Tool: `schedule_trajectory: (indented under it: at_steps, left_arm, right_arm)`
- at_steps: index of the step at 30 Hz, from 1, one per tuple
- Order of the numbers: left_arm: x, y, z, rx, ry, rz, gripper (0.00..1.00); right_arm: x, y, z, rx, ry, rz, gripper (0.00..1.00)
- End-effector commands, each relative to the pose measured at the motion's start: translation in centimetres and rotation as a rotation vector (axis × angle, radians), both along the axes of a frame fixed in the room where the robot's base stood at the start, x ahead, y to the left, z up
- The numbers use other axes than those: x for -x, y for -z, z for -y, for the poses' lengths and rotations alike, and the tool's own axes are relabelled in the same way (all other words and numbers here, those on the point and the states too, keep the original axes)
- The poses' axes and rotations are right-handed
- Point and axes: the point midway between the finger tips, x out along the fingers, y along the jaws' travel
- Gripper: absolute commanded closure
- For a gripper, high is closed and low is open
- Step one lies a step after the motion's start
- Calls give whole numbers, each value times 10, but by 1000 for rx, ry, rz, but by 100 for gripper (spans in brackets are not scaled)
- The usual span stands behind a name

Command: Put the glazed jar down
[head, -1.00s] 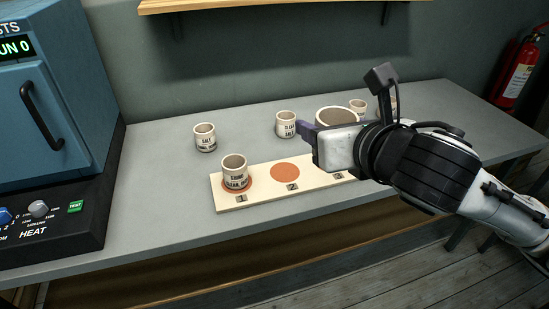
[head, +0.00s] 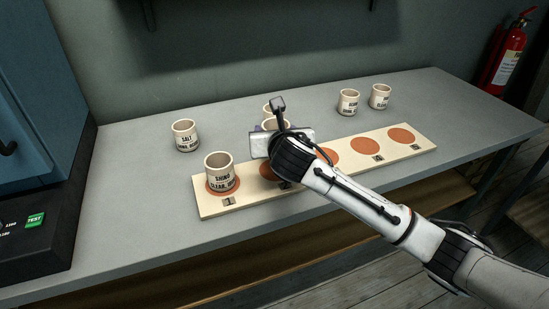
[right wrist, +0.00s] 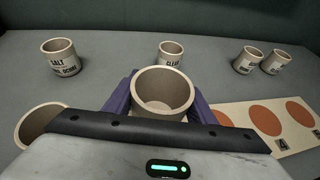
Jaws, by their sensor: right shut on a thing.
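My right gripper (head: 268,127) is shut on a cream jar. In the right wrist view the held jar (right wrist: 163,88) is upright and open-topped between the purple fingers (right wrist: 118,97). In the head view my gripper and arm hide most of the jar, so its label cannot be read. It is at the second round spot (head: 268,172) of the pale board (head: 212,208); I cannot tell whether its base touches. My left gripper is not in view.
Behind the held jar stands another jar (head: 271,108). A "SALT" jar (head: 185,136) is at the left, and two jars (head: 348,102) (head: 380,97) stand at the back right. The board's right-hand spots (head: 404,135) are empty. A blue kiln (head: 30,110) stands at the left.

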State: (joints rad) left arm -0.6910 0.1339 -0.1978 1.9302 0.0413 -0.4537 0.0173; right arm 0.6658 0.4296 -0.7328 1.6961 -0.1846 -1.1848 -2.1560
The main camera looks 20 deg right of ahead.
Motion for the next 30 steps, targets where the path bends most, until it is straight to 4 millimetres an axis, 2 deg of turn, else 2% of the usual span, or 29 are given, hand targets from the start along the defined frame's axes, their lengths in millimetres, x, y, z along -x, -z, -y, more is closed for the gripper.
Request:
schedule_trajectory:
  at_steps: [2,6,14,26,27,30]
  left_arm:
    - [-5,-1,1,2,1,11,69]
    - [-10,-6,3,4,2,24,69]
    - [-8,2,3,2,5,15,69]
    - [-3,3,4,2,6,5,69]
    - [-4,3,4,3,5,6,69]
    - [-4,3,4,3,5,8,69]
  right_arm:
    - [1,13,0,-1,-1,-1,76]
    - [0,22,0,-1,0,2,76]
    - [1,56,0,0,-1,0,76]
    - [0,61,0,0,0,2,76]
    - [0,62,0,0,-1,1,47]
    - [0,62,0,0,-1,1,31]
